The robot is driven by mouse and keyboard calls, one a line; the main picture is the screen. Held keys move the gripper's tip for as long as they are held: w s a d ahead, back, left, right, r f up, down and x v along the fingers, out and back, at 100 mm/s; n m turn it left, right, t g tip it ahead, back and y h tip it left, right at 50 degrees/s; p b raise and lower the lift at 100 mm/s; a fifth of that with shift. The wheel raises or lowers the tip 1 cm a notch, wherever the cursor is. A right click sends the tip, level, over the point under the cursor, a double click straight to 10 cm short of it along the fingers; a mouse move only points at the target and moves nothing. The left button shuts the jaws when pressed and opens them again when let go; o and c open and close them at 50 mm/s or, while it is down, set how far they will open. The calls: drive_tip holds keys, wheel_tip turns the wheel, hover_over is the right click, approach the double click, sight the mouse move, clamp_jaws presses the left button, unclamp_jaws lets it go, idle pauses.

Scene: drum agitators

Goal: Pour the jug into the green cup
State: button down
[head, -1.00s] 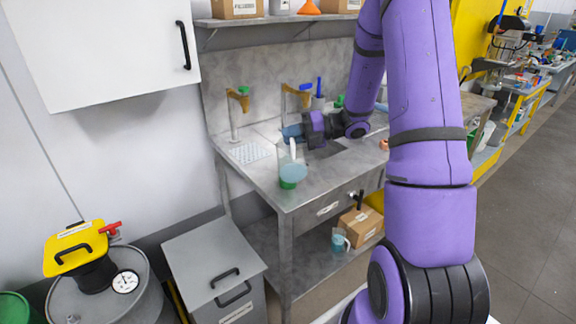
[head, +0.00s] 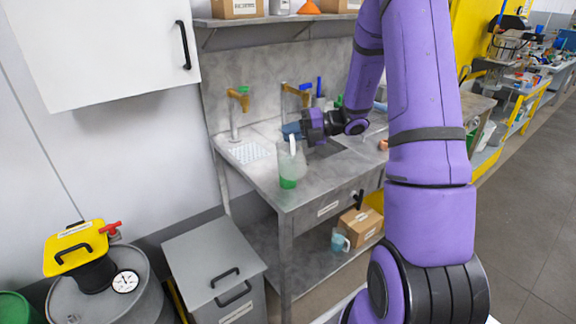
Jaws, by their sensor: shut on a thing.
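The jug (head: 290,161) is see-through, with a pale upright handle (head: 293,145), and is above the front left corner of the steel counter. My gripper (head: 304,133) reaches in from the right and is shut on the jug at its handle side; its fingertips are small and partly hidden. The green cup (head: 287,183) stands on the counter near the front edge, directly below the jug in the picture. The jug's lower part overlaps the cup's top, so I cannot tell whether they touch. I cannot make out a stream or the liquid level.
The counter (head: 262,184) has two taps (head: 236,112) (head: 298,98) at the back and a white perforated mat (head: 249,152) at left. A blue item (head: 292,131) lies behind my gripper. A blue mug (head: 340,240) and a cardboard box (head: 361,224) are on the lower shelf.

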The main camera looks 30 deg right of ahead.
sight(294, 176)
drive_tip(key=s, duration=0.1)
drive_tip(key=s+a+f+n, duration=0.2)
drive_tip(key=shift+s+t, duration=0.35)
drive_tip(key=shift+t, duration=0.05)
drive_tip(key=shift+s+a+f+n+t+h, duration=0.15)
drive_tip(key=shift+s+a+f+n+t, duration=0.1)
drive_tip(key=shift+s+f+n, duration=0.35)
drive_tip(key=shift+s+a+f+n+t+h, duration=0.15)
drive_tip(key=shift+s+a+f+n, duration=0.2)
drive_tip(key=shift+f+n, duration=0.45)
drive_tip(key=shift+s+a+f+n+t+b, duration=0.15)
drive_tip(key=shift+s+f+n, duration=0.2)
drive_tip(key=shift+f+n, duration=0.25)
drive_tip(key=shift+s+a+f+n+t+b, duration=0.15)
drive_tip(key=shift+s+f+n, duration=0.25)
drive_tip(key=shift+f, duration=0.25)
drive_tip(key=shift+s+a+f+n+t+b, duration=0.15)
drive_tip(key=shift+s+f+n, duration=0.15)
drive_tip(key=shift+f+n, duration=0.3)
drive_tip(key=s+a+f+n+t+b, duration=0.1)
drive_tip(key=s+a+f+n, duration=0.1)
drive_tip(key=s+f+n, duration=0.3)
drive_tip(key=shift+a+f+n+y, duration=0.4)
drive_tip(key=shift+f+n, duration=0.25)
drive_tip(key=shift+n, duration=0.25)
drive_tip(key=shift+s, duration=0.1)
